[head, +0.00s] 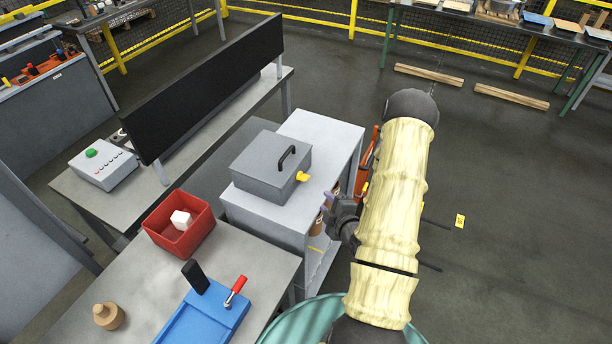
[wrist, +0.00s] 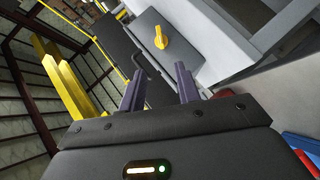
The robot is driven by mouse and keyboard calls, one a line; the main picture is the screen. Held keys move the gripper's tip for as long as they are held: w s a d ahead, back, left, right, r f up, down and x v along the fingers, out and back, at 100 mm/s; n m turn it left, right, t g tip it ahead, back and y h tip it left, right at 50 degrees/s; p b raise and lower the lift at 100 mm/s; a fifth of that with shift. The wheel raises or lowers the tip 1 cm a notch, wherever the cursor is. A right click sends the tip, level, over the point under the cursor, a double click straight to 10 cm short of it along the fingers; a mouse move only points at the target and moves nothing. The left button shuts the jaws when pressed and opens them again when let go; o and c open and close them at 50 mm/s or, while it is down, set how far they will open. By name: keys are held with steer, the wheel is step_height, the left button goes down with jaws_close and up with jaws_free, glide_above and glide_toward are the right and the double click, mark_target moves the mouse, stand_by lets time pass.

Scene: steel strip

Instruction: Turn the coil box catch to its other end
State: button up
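The coil box (head: 268,166) is a grey lidded box with a black handle (head: 287,156) on its lid. It stands on a light grey cabinet. Its yellow catch (head: 302,176) sits on the side facing my arm; it also shows in the wrist view as a yellow knob (wrist: 160,38) on the grey box face (wrist: 172,60). My gripper (head: 328,203) is to the right of the cabinet, a little apart from the catch. In the wrist view my two purple fingers (wrist: 160,82) are spread with nothing between them, and the catch lies beyond them.
The grey cabinet (head: 312,128) has bare top around the box. A red bin (head: 180,226) with a white block, a blue fixture (head: 205,318) with a red-handled lever and a wooden knob (head: 108,316) are on the near bench. A black panel (head: 210,85) stands behind. Floor at right is open.

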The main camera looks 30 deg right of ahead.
mark_target(306, 180)
steer(key=shift+w+f+b, duration=0.1)
steer(key=shift+f+b, duration=0.05)
steer(key=shift+b, duration=0.25)
steer(key=b+x, duration=0.2)
steer(key=b, duration=0.5)
steer(key=shift+w+f, duration=0.15)
steer(key=shift+w+f+b, duration=0.1)
steer(key=shift+w+b, duration=0.05)
steer(key=shift+b, duration=0.85)
steer(key=p+x, duration=0.4)
steer(key=x, duration=1)
steer(key=shift+w+a, duration=0.1)
steer(key=shift+w, duration=0.2)
steer(key=shift+c, duration=0.4)
jaws_close()
